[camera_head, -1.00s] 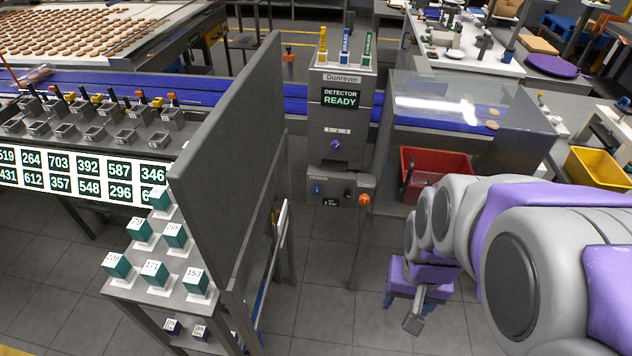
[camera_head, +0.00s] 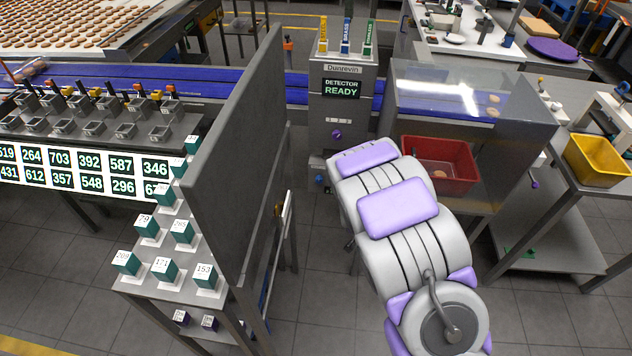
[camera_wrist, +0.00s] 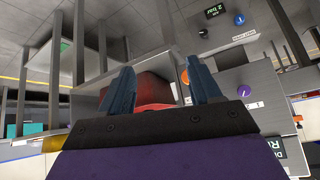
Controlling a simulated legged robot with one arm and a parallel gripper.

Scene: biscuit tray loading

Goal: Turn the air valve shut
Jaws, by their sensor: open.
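The grey detector cabinet (camera_head: 340,120) has a lower control panel, mostly hidden behind my arm in the head view; its blue knob (camera_head: 319,180) shows at the left. The wrist view, upside down, shows this blue knob (camera_wrist: 239,19), a small black knob (camera_wrist: 203,33), an orange knob (camera_wrist: 185,76) and a small display reading "2 bar" (camera_wrist: 214,11). The labels are too small to tell which knob is the air valve. My gripper (camera_wrist: 162,72) is open and empty, its right finger near the orange knob; contact cannot be told. It is hidden in the head view.
A red crate (camera_head: 470,170) sits right of the cabinet and shows beyond my fingers in the wrist view (camera_wrist: 150,86). A tall grey panel (camera_head: 238,150) stands left. A purple knob (camera_head: 336,134) is above the control panel. The floor in front is open.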

